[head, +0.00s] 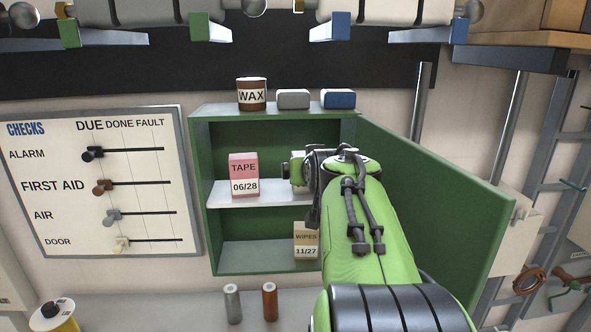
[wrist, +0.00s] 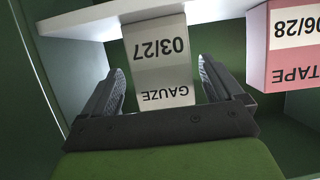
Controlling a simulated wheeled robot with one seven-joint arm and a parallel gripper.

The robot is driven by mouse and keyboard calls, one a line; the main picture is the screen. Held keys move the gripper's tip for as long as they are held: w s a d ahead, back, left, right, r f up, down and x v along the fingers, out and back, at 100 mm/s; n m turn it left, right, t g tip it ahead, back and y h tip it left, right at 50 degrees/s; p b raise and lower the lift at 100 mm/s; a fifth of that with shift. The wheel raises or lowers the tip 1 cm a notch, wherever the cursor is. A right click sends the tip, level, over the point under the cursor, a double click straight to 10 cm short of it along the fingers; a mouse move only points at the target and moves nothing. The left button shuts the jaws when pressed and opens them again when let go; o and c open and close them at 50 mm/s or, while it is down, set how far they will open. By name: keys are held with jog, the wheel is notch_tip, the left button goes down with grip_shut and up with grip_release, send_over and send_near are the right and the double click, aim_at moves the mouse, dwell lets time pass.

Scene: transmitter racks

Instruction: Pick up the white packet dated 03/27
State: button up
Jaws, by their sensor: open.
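The white gauze packet dated 03/27 (wrist: 160,62) appears upside down in the wrist view, at the white shelf's edge. My gripper (wrist: 158,78) is open, with one finger on each side of the packet's label end. I cannot tell whether either finger touches it. In the head view my gripper (head: 299,170) reaches into the green cabinet at the middle shelf.
A pink tape packet dated 06/28 (head: 244,175) stands left on the white shelf (head: 262,199). A wipes packet dated 11/27 (head: 306,240) stands below. The green cabinet (head: 199,190) has its door (head: 455,205) open to the right. A wax tin (head: 251,94) and two boxes sit on top.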

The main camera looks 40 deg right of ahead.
jog(key=x, duration=0.4)
jog(key=shift+w+p, duration=0.2)
jog(key=shift+p, duration=0.1)
jog(key=shift+s, duration=0.1)
jog(key=shift+s+a, duration=0.1)
jog(key=shift+a, duration=0.05)
jog(key=shift+c, duration=1.2)
jog(key=c, duration=0.8)
jog(key=shift+r, duration=0.1)
